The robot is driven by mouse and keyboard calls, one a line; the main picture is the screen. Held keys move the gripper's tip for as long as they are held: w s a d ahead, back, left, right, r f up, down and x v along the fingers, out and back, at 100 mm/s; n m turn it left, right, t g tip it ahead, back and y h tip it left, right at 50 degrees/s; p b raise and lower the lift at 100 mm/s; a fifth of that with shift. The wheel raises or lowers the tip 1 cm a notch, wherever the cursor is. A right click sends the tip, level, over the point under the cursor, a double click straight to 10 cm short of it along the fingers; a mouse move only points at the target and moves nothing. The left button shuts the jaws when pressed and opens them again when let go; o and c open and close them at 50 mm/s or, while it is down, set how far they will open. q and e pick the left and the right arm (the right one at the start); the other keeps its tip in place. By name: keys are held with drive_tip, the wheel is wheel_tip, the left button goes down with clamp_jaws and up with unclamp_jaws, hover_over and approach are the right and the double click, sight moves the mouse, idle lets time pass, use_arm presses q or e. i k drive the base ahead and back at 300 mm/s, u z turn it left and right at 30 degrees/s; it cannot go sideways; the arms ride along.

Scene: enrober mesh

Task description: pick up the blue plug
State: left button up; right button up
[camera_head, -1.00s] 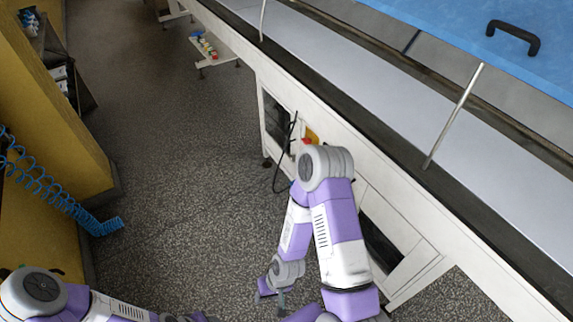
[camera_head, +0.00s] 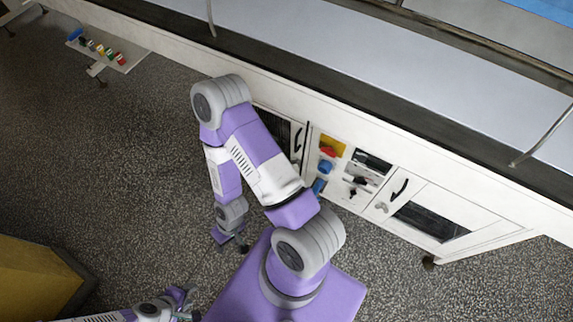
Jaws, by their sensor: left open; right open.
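On the machine's white front panel are two small blue parts, an upper one (camera_head: 326,167) and a lower one (camera_head: 318,187). I cannot tell whether either is the blue plug. Another blue piece (camera_head: 75,34) lies on the low white stand at the far left. My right gripper (camera_head: 236,247) is open and hangs low over the floor, left of the panel and apart from it. My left gripper (camera_head: 188,306) is open at the bottom edge, partly cut off, with nothing visible in it.
A red button on a yellow plate (camera_head: 335,143) is at the panel's top, near black-handled doors. The long conveyor (camera_head: 330,55) runs above. The low stand (camera_head: 118,58) holds several coloured pieces. A yellow block (camera_head: 35,280) stands lower left. Speckled floor (camera_head: 120,160) between is clear.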

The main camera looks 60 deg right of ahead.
sight(317, 187)
drive_tip(key=i, duration=0.9)
drive_tip(key=z, duration=3.5)
